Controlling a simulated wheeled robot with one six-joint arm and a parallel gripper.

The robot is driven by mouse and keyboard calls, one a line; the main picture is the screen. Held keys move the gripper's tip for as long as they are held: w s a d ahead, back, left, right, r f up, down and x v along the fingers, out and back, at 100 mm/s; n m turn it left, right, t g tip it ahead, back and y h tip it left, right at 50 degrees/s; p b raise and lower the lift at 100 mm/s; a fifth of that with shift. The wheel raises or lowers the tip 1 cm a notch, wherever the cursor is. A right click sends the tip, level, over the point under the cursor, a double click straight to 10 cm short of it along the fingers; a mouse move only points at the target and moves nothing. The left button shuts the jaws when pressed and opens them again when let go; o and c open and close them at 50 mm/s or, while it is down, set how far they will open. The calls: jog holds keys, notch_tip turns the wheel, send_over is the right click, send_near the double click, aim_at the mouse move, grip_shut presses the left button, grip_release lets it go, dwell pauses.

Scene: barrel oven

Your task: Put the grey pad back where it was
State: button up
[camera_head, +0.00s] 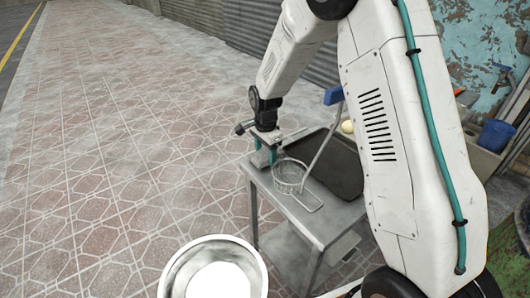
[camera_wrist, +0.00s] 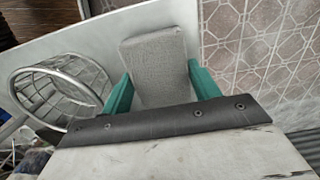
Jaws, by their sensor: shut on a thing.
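The grey pad (camera_wrist: 155,58) is a light grey block with rounded corners. My gripper (camera_wrist: 158,72) has its two green fingers shut on its sides in the wrist view. In the head view my gripper (camera_head: 265,157) points down over the far left corner of the metal table (camera_head: 318,218). The pad is too small and covered to make out clearly there. I cannot tell whether the pad touches the table top.
A metal bowl (camera_head: 175,268) is in front.

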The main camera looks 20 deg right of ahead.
aim_at(266, 155)
jog(key=shift+f, duration=0.4)
jog(key=o, duration=1.3)
jog(key=shift+r, duration=0.1)
jog(key=r, duration=0.8)
jog(key=shift+s+r, duration=0.2)
jog(key=shift+s, duration=0.05)
